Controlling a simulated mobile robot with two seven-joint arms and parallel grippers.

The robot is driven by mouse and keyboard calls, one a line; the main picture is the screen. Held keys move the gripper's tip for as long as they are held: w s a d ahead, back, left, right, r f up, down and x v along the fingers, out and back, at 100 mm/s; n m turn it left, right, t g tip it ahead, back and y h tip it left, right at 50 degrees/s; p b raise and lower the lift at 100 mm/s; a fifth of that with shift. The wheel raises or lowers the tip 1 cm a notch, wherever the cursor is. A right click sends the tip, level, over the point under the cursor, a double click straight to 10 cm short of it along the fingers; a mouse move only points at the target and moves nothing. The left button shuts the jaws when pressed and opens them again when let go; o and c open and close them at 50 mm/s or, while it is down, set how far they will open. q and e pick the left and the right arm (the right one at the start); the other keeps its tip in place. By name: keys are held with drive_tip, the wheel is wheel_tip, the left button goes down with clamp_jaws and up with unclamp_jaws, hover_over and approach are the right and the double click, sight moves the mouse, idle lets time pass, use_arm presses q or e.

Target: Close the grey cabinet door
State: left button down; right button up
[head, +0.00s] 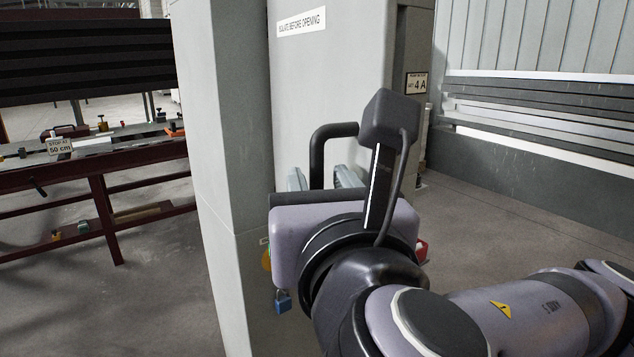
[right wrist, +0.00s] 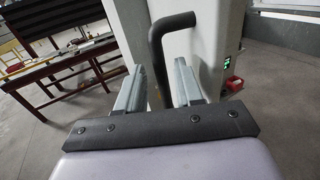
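The grey cabinet door (head: 320,80) stands in front of me, bearing a white label reading "ISOLATE BEFORE OPENING" (head: 301,21) and a black bar handle (head: 318,150). The handle also shows in the right wrist view (right wrist: 157,48). My right gripper (head: 320,178) is at the handle. In the right wrist view its two fingers (right wrist: 160,82) are apart, with the handle's bar running down between them. I see space beside the bar; any contact is hidden. How far the door stands open is hard to tell. My left gripper is in neither view.
A blue padlock (head: 283,302) and a yellow tag show just below my right gripper. A dark red workbench (head: 100,180) with tools stands at left. Stacked metal lengths (head: 540,110) lie at back right. A red object (head: 422,250) is beside my wrist. Floor at right is clear.

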drive_tip(key=shift+w+a, duration=0.2)
drive_tip(key=shift+w, duration=1.15)
drive_tip(key=shift+c, duration=0.3)
clamp_jaws()
drive_tip(key=shift+d, duration=0.15)
